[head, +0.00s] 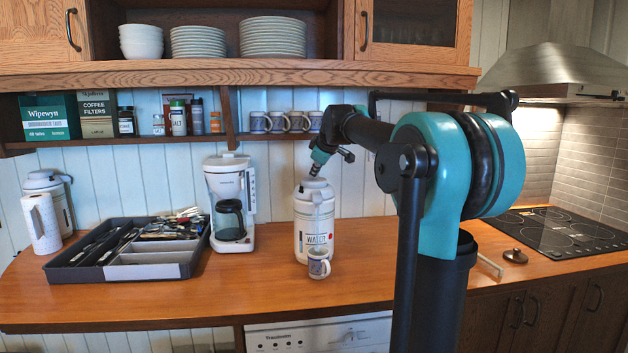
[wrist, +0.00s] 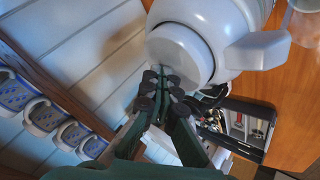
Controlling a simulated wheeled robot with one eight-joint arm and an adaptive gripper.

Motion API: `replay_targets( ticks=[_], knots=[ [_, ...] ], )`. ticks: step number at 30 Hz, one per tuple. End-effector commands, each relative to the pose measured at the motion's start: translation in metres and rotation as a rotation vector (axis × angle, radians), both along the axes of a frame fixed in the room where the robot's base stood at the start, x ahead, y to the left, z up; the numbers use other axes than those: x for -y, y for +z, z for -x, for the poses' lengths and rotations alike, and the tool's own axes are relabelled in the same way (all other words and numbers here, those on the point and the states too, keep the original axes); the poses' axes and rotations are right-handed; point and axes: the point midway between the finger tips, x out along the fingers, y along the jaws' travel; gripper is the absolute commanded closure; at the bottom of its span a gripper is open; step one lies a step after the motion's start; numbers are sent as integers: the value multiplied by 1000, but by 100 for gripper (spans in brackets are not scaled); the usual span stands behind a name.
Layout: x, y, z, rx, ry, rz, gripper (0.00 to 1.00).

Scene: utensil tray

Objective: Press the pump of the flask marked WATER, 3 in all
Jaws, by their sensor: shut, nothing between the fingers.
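The white flask marked WATER (head: 314,232) stands upright on the wooden counter, right of the coffee maker. My gripper (head: 314,172) is shut and empty, pointing down just above the flask's lid. In the wrist view my gripper's closed fingertips (wrist: 162,80) are close beside the round pump button (wrist: 178,54) on the flask's top. I cannot tell whether they touch it. The spout (wrist: 258,51) sticks out to the right there.
A grey utensil tray (head: 120,272) and a second flask (head: 62,208) are to the left. The coffee maker (head: 230,195) stands nearer. The hob (head: 555,230) is right; the counter between is mostly clear.

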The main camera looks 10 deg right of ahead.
Motion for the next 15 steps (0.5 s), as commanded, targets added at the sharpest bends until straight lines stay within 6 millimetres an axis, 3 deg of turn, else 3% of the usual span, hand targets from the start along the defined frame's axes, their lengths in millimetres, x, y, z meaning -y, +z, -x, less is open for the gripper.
replay_targets(
  ticks=[15],
  knots=[
    [0,-6,0,-1,-1,1,100]
  ],
)
